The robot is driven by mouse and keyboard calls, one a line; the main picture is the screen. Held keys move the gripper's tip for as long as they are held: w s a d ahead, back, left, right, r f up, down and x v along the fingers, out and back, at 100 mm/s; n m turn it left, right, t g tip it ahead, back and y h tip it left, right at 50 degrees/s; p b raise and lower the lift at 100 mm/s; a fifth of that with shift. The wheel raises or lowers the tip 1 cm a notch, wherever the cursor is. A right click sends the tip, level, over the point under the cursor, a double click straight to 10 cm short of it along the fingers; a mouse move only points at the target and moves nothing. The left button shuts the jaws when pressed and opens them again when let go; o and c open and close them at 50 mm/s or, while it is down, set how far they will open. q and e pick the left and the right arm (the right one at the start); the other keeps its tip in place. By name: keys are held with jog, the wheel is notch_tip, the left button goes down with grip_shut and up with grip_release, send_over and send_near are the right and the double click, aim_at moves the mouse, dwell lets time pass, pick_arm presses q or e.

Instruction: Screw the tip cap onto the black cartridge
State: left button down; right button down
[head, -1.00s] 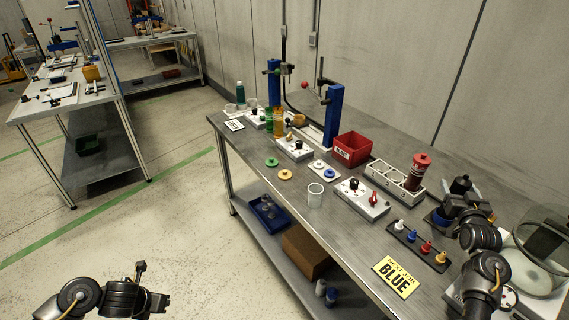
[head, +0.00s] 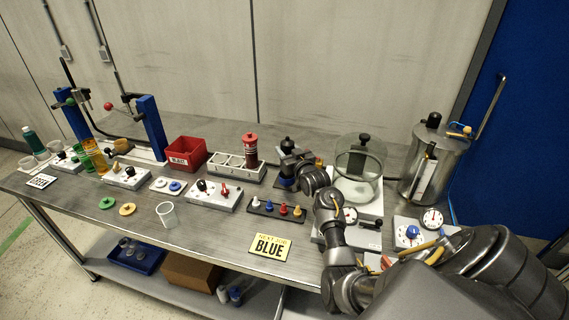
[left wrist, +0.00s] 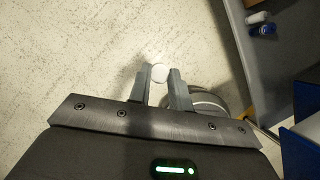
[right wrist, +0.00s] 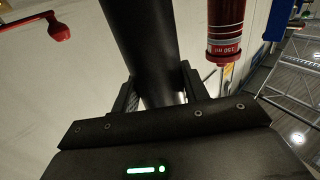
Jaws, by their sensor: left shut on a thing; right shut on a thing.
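The black cartridge (right wrist: 143,45) fills the middle of the right wrist view. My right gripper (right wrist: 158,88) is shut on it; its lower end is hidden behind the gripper. In the head view the black cartridge's top (head: 287,144) shows at my right gripper (head: 291,165), at the back of the bench beside the white rack. My left gripper (left wrist: 158,77) is shut on a small round white piece, which looks like the tip cap (left wrist: 159,72), over bare floor. The left gripper is outside the head view. Cap and cartridge are apart.
A red cartridge (head: 250,152) stands in the white rack (head: 226,166), close to my right gripper. A strip of coloured nozzles (head: 277,209) and a yellow BLUE sign (head: 270,246) lie in front. A glass chamber (head: 359,175) and metal tank (head: 436,158) stand right.

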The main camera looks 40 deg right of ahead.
aim_at(289, 141)
jog(key=shift+r, duration=0.1)
